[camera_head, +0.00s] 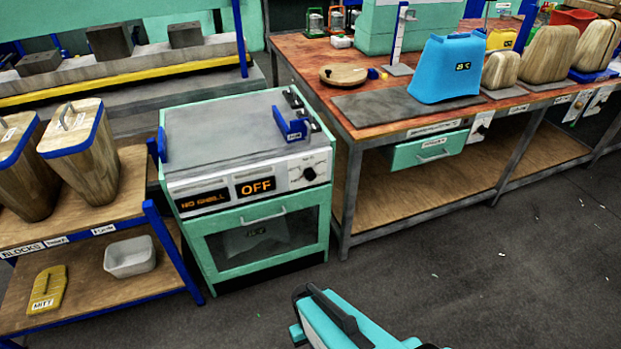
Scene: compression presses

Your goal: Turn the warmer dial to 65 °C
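The warmer (222,125) is a teal, oven-like unit with a grey top, standing left of the long bench. Its dial (309,174) is a black knob at the right end of the white front panel; the marks around it are too small to read. The display (256,186) beside the dial reads OFF in orange, and another display (203,200) reads NO SHELL. A teal and black part of my arm (345,325) shows at the bottom edge, well below and apart from the warmer. My gripper's fingertips cannot be made out.
A shelf (130,196) with wooden blocks, a white bin (130,257) and a yellow mitt (47,289) stands left of the warmer. A bench (400,121) with a blue shell (447,68) stands to the right. The floor in front (480,270) is clear.

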